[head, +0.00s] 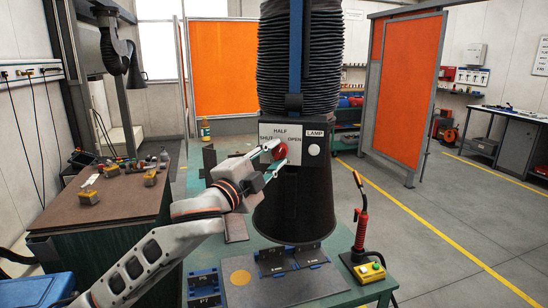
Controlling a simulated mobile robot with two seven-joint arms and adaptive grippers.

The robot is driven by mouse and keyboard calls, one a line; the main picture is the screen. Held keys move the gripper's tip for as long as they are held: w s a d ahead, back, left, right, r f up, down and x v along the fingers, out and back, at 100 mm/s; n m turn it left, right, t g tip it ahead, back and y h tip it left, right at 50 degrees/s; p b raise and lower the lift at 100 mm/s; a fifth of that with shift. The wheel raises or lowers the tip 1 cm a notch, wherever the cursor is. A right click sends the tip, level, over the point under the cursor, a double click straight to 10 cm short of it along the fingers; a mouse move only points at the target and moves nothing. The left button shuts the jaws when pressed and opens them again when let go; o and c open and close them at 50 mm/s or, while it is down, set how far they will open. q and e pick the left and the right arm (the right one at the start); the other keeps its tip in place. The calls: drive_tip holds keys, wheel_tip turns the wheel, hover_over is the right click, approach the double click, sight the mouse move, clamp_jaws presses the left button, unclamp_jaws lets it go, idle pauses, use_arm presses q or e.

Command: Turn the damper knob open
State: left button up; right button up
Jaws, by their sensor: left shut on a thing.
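The damper knob (280,151) is red and sits on a light plate (283,133) marked SHUT, HALF and OPEN. The plate is on the black extraction hood (292,205) below a ribbed black hose. My left gripper (277,155) reaches in from the left, with its fingers shut on the knob. The fingers partly cover the plate, and the knob's exact pointing direction is hard to tell. My right gripper is not in the head view.
A white lamp button (314,150) is right of the plate. Below the hood, a green table (328,298) holds dark fixture blocks and a red-handled torch (360,222) on a stand. A brown-topped bench (105,197) with small parts stands at left. Open floor lies at right.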

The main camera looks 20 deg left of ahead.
use_arm(q)
drive_tip(key=shift+r+m+g, duration=0.15)
drive_tip(key=shift+m+g, duration=0.25)
drive_tip(key=shift+m, duration=0.55)
drive_tip(key=shift+r+m+g, duration=0.1)
drive_tip(key=shift+m+g, duration=0.3)
drive_tip(key=shift+m, duration=0.55)
drive_tip(key=o, duration=1.1)
drive_tip(key=v, duration=0.7)
drive_tip(key=shift+s, duration=0.25)
